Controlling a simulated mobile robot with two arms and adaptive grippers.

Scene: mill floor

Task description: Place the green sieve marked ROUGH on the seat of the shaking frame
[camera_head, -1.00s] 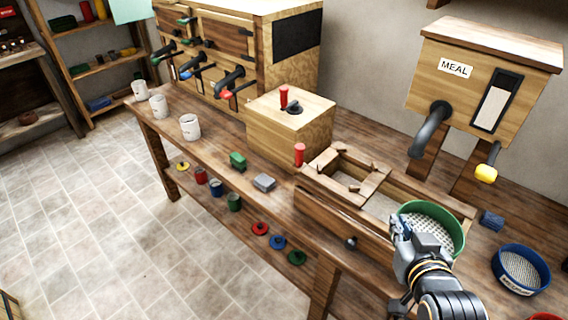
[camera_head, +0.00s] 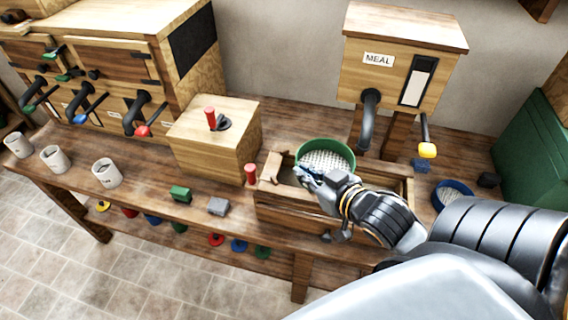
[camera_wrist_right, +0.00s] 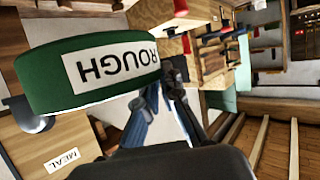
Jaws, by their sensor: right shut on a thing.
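The green sieve (camera_head: 326,157), with a pale mesh floor, is held by my right gripper (camera_head: 312,175) over the wooden shaking frame (camera_head: 278,205) on the bench. In the right wrist view the sieve (camera_wrist_right: 40,75) shows a white label reading ROUGH, and my right gripper (camera_wrist_right: 168,95) is shut on its rim. The sieve covers much of the frame's seat in the head view. I cannot tell whether the sieve touches the seat. My left gripper is in neither view.
A blue sieve (camera_head: 453,194) lies on the bench to the right. A MEAL hopper (camera_head: 402,70) with a dark spout stands behind the frame. A wooden box (camera_head: 212,145) with a red-handled crank stands left, and white cups (camera_head: 107,172) line the bench at far left.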

